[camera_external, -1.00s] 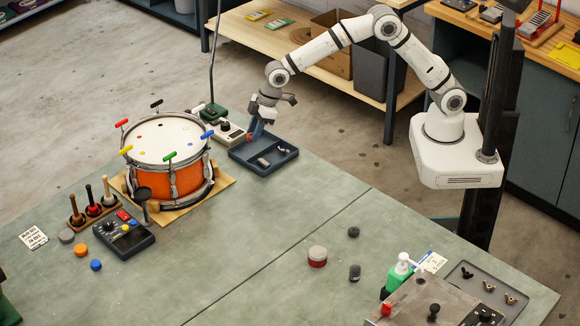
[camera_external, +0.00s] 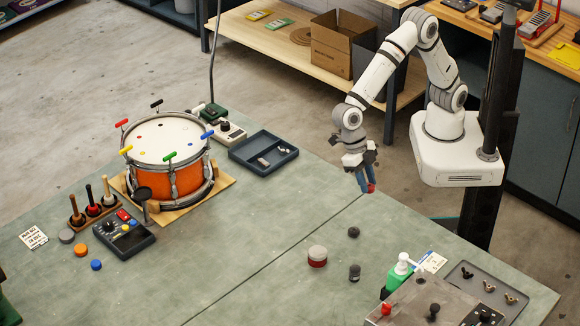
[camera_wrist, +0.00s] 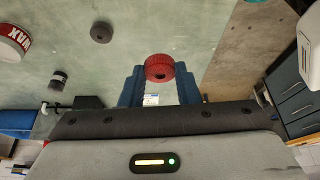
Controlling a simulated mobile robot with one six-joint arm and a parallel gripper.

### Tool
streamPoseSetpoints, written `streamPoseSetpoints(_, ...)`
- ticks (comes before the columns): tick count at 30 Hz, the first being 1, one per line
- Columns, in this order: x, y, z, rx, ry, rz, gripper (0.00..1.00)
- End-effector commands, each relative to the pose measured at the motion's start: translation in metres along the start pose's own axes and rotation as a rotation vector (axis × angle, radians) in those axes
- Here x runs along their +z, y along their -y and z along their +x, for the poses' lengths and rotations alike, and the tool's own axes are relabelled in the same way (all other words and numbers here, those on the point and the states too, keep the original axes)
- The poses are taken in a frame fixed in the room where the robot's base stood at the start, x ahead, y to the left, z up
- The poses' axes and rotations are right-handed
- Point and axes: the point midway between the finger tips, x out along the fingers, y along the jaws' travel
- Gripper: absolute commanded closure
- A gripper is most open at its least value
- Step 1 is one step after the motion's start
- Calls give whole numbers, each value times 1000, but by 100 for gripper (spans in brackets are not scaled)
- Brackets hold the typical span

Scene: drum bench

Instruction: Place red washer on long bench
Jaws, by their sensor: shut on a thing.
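In the external view my gripper (camera_external: 368,187) points down above the right edge of the long green-grey bench (camera_external: 270,225), and only a bit of red shows at the fingertips. The washer is held clear of the surface, as far as I can tell. The blue tray (camera_external: 240,157) stands at the bench's far edge with small grey parts in it.
A red and white wax tin (camera_external: 317,257), a dark disc (camera_external: 353,231) and a small dark jar (camera_external: 354,272) stand on the bench near my gripper. The orange drum (camera_external: 170,180) is farther left. Bare bench lies between the tray and the tin.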

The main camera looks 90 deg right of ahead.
Motion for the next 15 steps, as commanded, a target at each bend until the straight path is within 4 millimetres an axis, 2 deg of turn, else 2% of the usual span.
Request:
streamPoseSetpoints(1,-17,6,5,-34,0,-80,92)
streamPoseSetpoints(6,-43,19,14,-99,1,-236,92)
streamPoseSetpoints(11,-47,22,17,-112,1,-269,92)
streamPoseSetpoints(15,-40,22,32,-114,1,-264,92)
